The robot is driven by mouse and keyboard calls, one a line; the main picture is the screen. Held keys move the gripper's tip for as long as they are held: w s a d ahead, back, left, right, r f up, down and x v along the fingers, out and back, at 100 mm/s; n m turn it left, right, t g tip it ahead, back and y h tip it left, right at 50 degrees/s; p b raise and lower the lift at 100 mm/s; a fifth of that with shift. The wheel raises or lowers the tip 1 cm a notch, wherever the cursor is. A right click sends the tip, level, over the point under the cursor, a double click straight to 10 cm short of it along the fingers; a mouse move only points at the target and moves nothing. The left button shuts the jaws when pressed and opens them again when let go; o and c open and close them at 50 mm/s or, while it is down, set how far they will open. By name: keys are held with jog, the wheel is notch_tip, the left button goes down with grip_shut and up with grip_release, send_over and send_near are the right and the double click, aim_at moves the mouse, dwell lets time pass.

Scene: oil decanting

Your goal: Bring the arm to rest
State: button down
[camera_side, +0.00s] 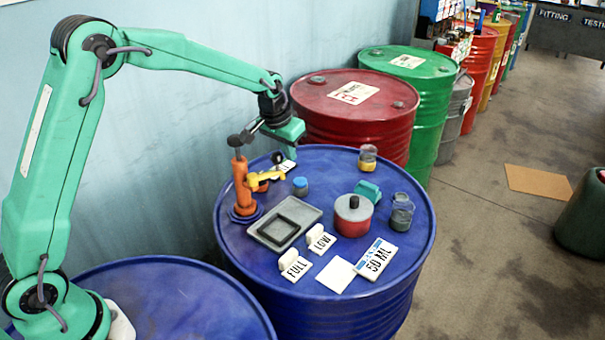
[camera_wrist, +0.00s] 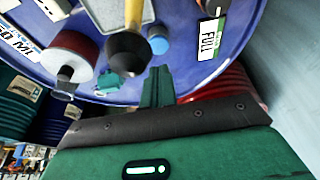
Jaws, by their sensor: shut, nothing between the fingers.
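My gripper (camera_side: 292,152) hangs at the end of my green arm over the far edge of a blue drum (camera_side: 325,280), beyond the pump. In the wrist view its fingers (camera_wrist: 157,84) are together and empty. An orange hand pump (camera_side: 240,188) with a yellow spout stands upright at the drum's left. A small blue-topped jar (camera_side: 300,187) stands right of the spout. A glass with yellow oil (camera_side: 367,158) stands at the far right, and a darker glass (camera_side: 401,212) at the right edge. The fingers touch none of these, as far as I can see.
A red drum (camera_side: 350,125) stands close behind my gripper. A wall rises at left.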

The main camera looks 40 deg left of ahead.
jog(key=s+r+t, duration=0.1)
jog(key=s+r, duration=1.2)
jog(key=s, duration=0.4)
jog(key=s+a+t, duration=0.1)
jog(key=s, duration=1.6)
jog(key=shift+f, duration=0.45)
jog(key=shift+s+a, duration=0.1)
